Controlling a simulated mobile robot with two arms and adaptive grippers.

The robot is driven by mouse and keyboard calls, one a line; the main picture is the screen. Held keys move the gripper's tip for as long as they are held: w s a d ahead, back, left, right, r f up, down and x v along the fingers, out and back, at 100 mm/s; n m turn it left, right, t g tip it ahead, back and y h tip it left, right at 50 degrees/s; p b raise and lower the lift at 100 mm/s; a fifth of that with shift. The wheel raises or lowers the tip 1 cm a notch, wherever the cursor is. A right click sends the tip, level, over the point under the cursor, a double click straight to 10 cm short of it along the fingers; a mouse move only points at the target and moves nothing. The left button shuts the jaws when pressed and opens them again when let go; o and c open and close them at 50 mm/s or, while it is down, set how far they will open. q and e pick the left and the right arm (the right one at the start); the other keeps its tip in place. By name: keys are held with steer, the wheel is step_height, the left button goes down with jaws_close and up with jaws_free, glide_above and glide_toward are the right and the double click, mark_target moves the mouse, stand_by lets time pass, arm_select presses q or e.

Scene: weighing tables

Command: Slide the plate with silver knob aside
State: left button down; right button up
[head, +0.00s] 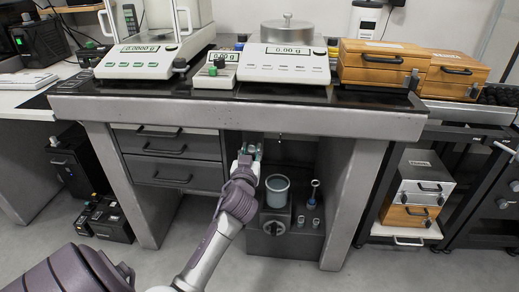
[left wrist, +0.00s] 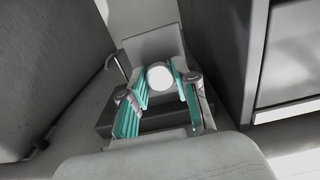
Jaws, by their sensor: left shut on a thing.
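In the left wrist view a round, bright silver-white knob (left wrist: 159,77) sits between the green-padded fingers of my left gripper (left wrist: 162,92), which is shut on it. A flat grey plate (left wrist: 150,44) shows just behind the knob. In the head view my left gripper (head: 252,152) is under the front of the middle weighing table, beside the drawer unit. There the gripper hides the knob, and the plate cannot be made out clearly. My right gripper is in neither view.
The table's front edge (head: 240,117) is above my left gripper. Drawers (head: 168,160) stand to its left. A dark unit (head: 291,240) with a grey cup (head: 277,191) stands to its lower right. Balances (head: 284,66) and wooden boxes (head: 382,62) are on top.

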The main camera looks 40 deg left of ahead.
arm_select(q)
steer(key=c, duration=0.9)
jaws_free()
steer(key=shift+o, duration=0.2)
steer(key=v, duration=1.2)
